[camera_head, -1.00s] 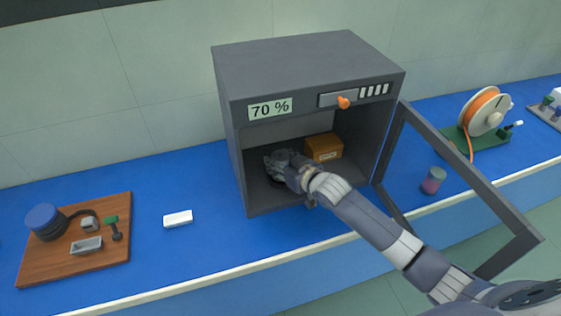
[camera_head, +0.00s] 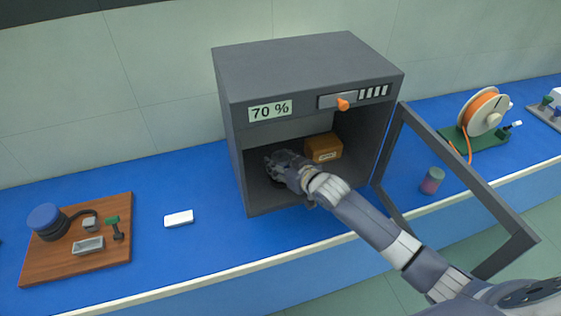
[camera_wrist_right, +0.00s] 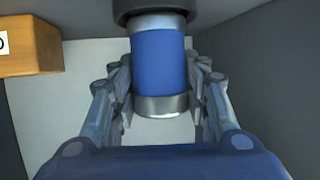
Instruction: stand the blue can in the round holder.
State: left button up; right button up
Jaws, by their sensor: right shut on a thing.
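The blue can (camera_wrist_right: 159,62) with silver ends shows in the right wrist view between the two fingers of my right gripper (camera_wrist_right: 160,82). One silver end meets a dark round part (camera_wrist_right: 152,8) at the top edge of that view, which looks like the round holder. I cannot tell whether the can is fully seated in it. In the head view my right gripper (camera_head: 278,162) is inside the grey cabinet (camera_head: 307,72) and hides the can. My left gripper is not in view.
An orange-brown box (camera_head: 323,148) stands in the cabinet, right of my gripper. The cabinet door (camera_head: 463,180) is open to the right, beside my arm. A pink-and-green jar (camera_head: 432,181) stands beyond the door frame. A white block (camera_head: 179,218) lies on the blue bench.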

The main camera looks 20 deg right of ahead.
jog(key=shift+f+b, duration=0.4)
jog(key=shift+f, duration=0.25)
jog(key=o, duration=0.9)
jog(key=shift+c, duration=0.2)
jog(key=shift+s+d+r+p, duration=0.15)
jog(key=shift+s+r+p, duration=0.25)
jog(key=shift+p, duration=0.25)
jog(key=p+v, duration=0.4)
jog(key=shift+s+r, duration=0.1)
jog(key=shift+s, duration=0.3)
jog(key=p+v, duration=0.4)
jog(key=v, duration=0.1)
jog(key=shift+s+d, duration=0.1)
jog(key=shift+s, duration=0.05)
